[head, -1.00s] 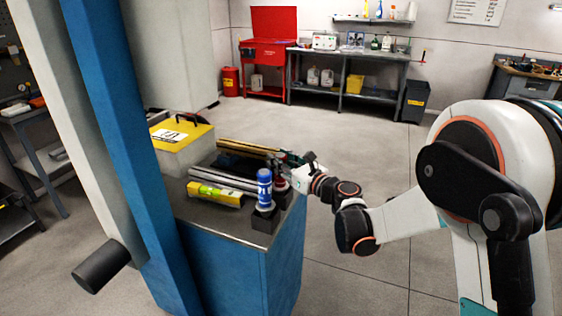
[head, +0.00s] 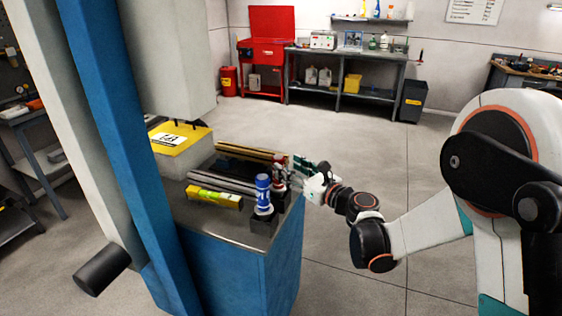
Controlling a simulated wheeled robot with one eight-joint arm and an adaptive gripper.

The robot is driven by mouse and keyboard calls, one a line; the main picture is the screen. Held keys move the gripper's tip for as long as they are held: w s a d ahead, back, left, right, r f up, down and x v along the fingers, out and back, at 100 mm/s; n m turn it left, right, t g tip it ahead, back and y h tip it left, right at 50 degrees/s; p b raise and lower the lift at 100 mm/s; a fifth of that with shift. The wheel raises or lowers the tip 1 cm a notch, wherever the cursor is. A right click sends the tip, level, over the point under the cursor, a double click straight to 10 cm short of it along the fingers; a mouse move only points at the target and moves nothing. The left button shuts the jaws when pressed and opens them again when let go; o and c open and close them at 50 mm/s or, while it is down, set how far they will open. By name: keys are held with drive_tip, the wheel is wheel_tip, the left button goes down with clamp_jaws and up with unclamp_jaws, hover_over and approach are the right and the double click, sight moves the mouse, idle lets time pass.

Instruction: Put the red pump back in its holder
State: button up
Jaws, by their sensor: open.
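The red pump (head: 280,184) stands close to upright at the right end of the blue bench, just behind and right of a blue canister (head: 263,187). Its lower end is at a dark holder block (head: 285,202); the canister partly hides it, so how deep it sits is too small to tell. My gripper (head: 297,166) is open, right beside the pump's upper part on its right. I cannot tell whether a finger touches it.
The canister stands in a black block (head: 263,223) at the bench's front edge. A yellow-green box (head: 215,196), metal bars (head: 222,180) and a yellow-lidded case (head: 181,146) lie to the left. A blue post (head: 130,160) rises at the left. Floor behind the bench is clear.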

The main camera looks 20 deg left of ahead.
drive_tip(key=v, duration=0.7)
drive_tip(key=w+d+r+m+t+h, duration=0.4)
drive_tip(key=d+r+m+t+h, duration=0.3)
drive_tip(key=d+r+m, duration=0.7)
drive_tip(key=s+d+r+m+t+h, duration=0.1)
drive_tip(key=s+d+m+h, duration=0.1)
drive_tip(key=d+m+h, duration=0.4)
drive_tip(key=s+d+r+m+h, duration=0.1)
drive_tip(key=s+d+r+m, duration=0.15)
drive_tip(key=d+m, duration=0.55)
drive_tip(key=s+d+f+m+g, duration=0.1)
drive_tip(key=s+f+m+g, duration=0.2)
drive_tip(key=s, duration=0.6)
drive_tip(key=s+d+f+m+g, duration=0.2)
drive_tip(key=s+f+m+g, duration=0.1)
drive_tip(key=s+f+m, duration=0.4)
drive_tip(key=s+d+f+m+g+h, duration=0.1)
drive_tip(key=s+f+m+g, duration=0.3)
drive_tip(key=s+m, duration=0.5)
drive_tip(key=s+d+f+p, duration=0.1)
drive_tip(key=s, duration=0.1)
drive_tip(key=shift+s+m, duration=0.3)
drive_tip(key=shift+s, duration=0.1)
